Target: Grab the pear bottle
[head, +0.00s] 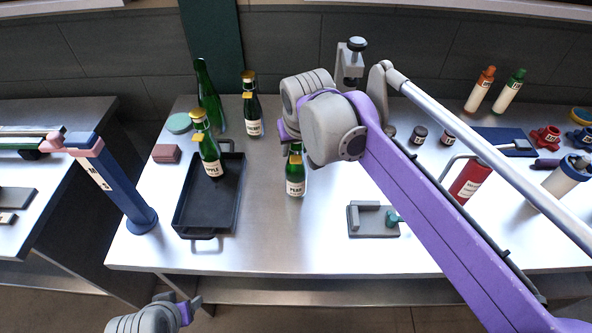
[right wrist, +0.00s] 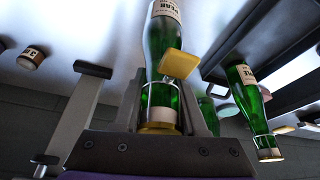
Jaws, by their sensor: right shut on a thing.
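The pear bottle (head: 295,184) is green with a white PEAR label and stands upright near the middle of the steel table. My right gripper (head: 290,138) is at its neck from above, and my wrist hides part of the bottle's top. In the right wrist view, the pear bottle (right wrist: 160,40) shows between the fingers of my right gripper (right wrist: 165,100), with a yellow tag (right wrist: 180,63) at its neck. The gripper is shut on it. My left gripper (head: 188,308) is low at the front left, away from the table; its opening is unclear.
An apple bottle (head: 210,158) stands in a black tray (head: 183,215) to the left. Another labelled bottle (head: 252,115) and a tall green bottle (head: 207,90) stand behind. A blue post device (head: 120,190) is at the left edge. A grey fixture (head: 373,222) lies right of the pear bottle.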

